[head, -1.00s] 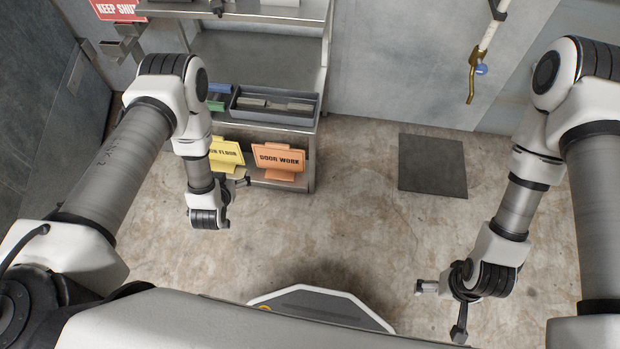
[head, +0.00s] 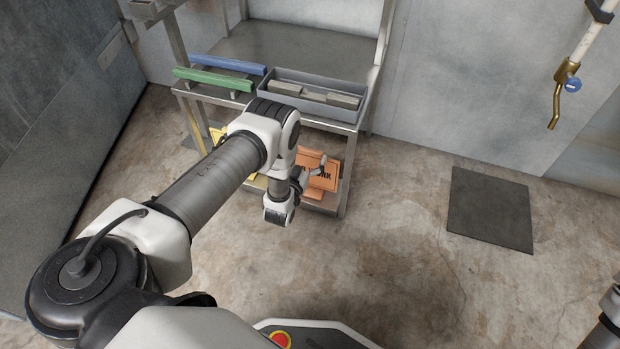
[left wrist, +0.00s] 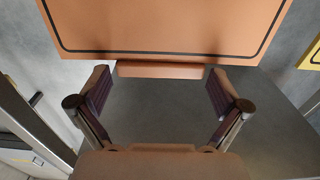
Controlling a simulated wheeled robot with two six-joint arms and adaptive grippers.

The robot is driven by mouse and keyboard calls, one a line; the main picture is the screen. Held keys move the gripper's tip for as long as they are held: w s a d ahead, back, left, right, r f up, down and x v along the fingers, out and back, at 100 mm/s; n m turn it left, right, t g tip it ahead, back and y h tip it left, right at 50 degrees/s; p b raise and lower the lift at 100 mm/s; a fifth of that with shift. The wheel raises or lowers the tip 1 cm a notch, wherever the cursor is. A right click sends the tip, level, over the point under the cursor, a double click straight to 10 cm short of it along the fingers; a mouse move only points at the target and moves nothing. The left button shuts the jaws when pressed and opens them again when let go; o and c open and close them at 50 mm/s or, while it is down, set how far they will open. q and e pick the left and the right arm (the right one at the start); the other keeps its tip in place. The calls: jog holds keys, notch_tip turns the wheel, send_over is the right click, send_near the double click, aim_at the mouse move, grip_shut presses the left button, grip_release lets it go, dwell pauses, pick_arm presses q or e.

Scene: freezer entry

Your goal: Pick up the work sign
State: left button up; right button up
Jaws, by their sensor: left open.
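The orange work sign (head: 327,180) stands on the lower shelf of the metal rack, partly hidden behind my left gripper. Its lettering is partly covered. In the left wrist view the orange panel (left wrist: 165,28) with a black border fills the top, and a narrow orange piece shows below it. My left gripper (head: 318,168) is in front of the sign in the head view. In the left wrist view my left gripper (left wrist: 160,85) is open, its two fingers spread on either side of the narrow piece, with nothing clamped. My right gripper is out of view.
A yellow sign (head: 217,134) stands left of the orange one, mostly hidden by my left arm. The rack's upper shelf holds a grey tray (head: 349,108), a green bar (head: 212,79) and a blue bar (head: 225,64). A dark mat (head: 490,210) lies on open floor at right.

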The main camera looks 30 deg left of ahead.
pick_arm(q)
jog(key=shift+w+a, duration=0.15)
jog(key=shift+w, duration=0.25)
jog(key=c, duration=1.5)
jog(key=shift+o, duration=0.2)
jog(key=shift+r, duration=0.15)
